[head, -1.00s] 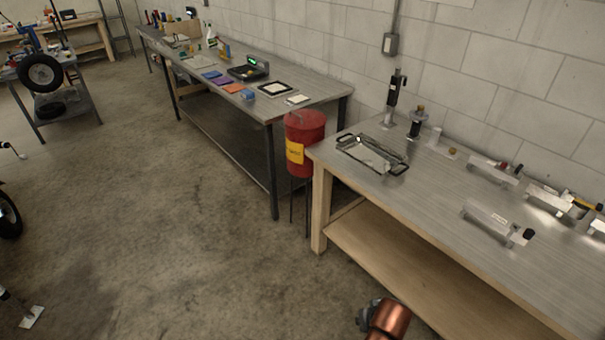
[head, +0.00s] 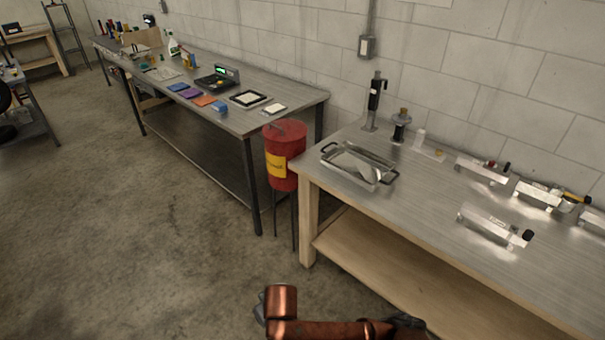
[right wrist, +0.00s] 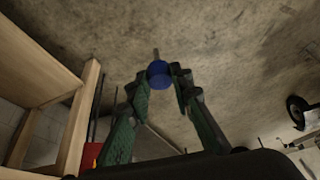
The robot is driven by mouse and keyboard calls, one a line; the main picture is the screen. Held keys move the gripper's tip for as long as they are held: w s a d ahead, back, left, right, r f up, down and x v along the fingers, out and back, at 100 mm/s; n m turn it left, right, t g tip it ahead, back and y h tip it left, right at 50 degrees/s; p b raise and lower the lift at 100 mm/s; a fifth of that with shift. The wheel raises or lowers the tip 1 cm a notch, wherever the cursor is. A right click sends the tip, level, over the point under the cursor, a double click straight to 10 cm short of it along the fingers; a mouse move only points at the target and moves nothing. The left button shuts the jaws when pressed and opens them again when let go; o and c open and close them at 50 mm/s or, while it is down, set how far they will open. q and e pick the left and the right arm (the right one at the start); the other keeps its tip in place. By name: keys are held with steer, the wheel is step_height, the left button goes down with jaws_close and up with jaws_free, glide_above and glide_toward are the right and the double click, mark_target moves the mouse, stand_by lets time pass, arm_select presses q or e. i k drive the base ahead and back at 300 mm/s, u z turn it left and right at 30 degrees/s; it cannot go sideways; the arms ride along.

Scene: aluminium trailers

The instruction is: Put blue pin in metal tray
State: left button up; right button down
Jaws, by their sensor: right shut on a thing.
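The metal tray (head: 358,164) is a shallow shiny pan with dark handles. It sits on the left end of the near metal-topped workbench and looks empty. My right gripper (right wrist: 159,78) shows in the right wrist view with green-padded fingers. It is shut on the blue pin (right wrist: 158,72), whose round blue head shows between the fingertips with a thin grey stem beyond. The pin is held in the air with concrete floor behind it. Neither the pin nor the right fingertips can be made out in the head view. My left gripper is not in view.
A red bin (head: 283,150) on legs stands between the near workbench (head: 420,210) and the longer far bench (head: 290,105). A black upright tool (head: 375,100) and metal fixtures (head: 494,226) stand near the tray. The floor left of the benches is open.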

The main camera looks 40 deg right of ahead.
mark_target(354, 179)
steer(key=u, duration=0.2)
steer(key=i, duration=1.5)
steer(key=z, duration=0.7)
steer(key=i, duration=0.85)
steer(key=z, duration=1)
